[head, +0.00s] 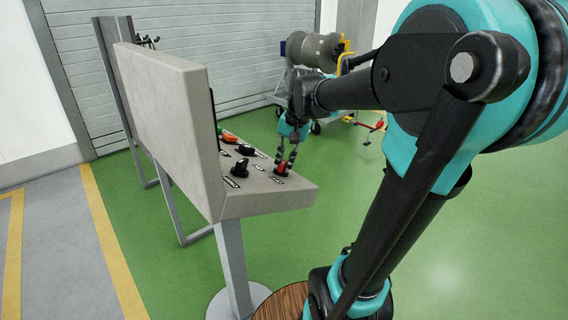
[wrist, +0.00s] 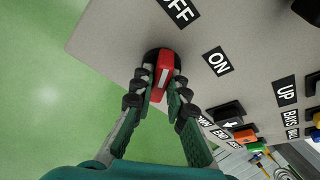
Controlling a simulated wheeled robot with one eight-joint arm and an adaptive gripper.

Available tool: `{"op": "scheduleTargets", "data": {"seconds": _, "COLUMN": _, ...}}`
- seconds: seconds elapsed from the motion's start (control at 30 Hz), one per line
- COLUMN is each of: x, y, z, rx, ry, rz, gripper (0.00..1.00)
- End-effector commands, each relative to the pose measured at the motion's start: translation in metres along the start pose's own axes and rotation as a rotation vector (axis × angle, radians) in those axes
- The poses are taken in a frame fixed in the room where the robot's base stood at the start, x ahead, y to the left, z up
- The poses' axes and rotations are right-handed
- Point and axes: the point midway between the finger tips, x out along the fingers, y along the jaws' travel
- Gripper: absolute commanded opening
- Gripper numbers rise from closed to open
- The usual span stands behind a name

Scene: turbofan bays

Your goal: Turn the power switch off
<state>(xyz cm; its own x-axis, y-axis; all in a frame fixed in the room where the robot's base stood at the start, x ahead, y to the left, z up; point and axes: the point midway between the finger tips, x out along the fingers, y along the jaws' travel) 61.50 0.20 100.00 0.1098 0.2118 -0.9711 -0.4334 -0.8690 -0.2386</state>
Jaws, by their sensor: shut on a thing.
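The power switch is a red rotary knob (wrist: 161,72) with a white line, on a black round base at the corner of the console's sloping panel. In the wrist view its long axis runs nearly up and down the picture. Its upper end points more toward the OFF label (wrist: 180,10) than the ON label (wrist: 217,61). My gripper (wrist: 161,90) is shut on the knob, one finger on each side. In the head view the red knob (head: 282,169) shows beneath my gripper's fingertips (head: 286,161).
The grey console (head: 265,200) also bears a black knob (head: 240,168), a black button (head: 245,150) and a red-orange button (head: 229,138). An upright panel (head: 170,110) rises on its left. An engine on a stand (head: 315,55) is behind. Green floor is open at right.

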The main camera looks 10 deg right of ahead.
Motion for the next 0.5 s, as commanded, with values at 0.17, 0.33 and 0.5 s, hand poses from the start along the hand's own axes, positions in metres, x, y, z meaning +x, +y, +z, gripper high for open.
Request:
{"op": "scheduleTargets", "data": {"seconds": 0.17, "x": -0.0001, "y": -0.0002, "z": -0.0001, "rx": 0.000, "ry": 0.000, "rz": 0.000, "gripper": 0.27}}
{"op": "scheduleTargets", "data": {"seconds": 0.33, "x": 0.0000, "y": -0.0001, "z": -0.0001, "rx": 0.000, "ry": 0.000, "rz": 0.000, "gripper": 0.34}}
{"op": "scheduleTargets", "data": {"seconds": 0.5, "x": -0.0004, "y": -0.0001, "z": -0.0001, "rx": 0.001, "ry": 0.000, "rz": 0.000, "gripper": 0.34}}
